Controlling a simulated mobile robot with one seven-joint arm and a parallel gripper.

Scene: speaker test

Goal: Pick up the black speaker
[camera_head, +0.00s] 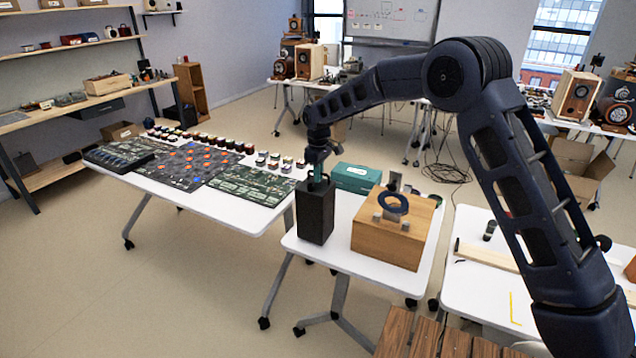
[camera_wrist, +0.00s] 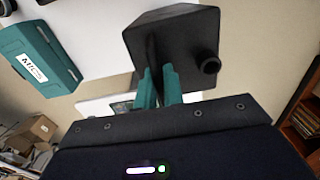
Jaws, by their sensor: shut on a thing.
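The black speaker (camera_head: 316,215) is an upright dark box at the front left corner of the white table in the head view. My gripper (camera_head: 318,180) points down at its top, and its teal fingers are shut on the speaker's upper part. In the wrist view the speaker (camera_wrist: 190,30) fills the top middle, with the teal fingers (camera_wrist: 158,88) closed at its near edge. A round black knob or port sticks out from its side there. I cannot tell whether its base touches the table or hangs just above it.
A wooden box (camera_head: 385,245) with a dark blue ring on top stands close right of the speaker. A teal case (camera_head: 357,177) lies behind. A white table (camera_head: 215,205) with circuit boards and small parts is to the left. Open floor lies in front.

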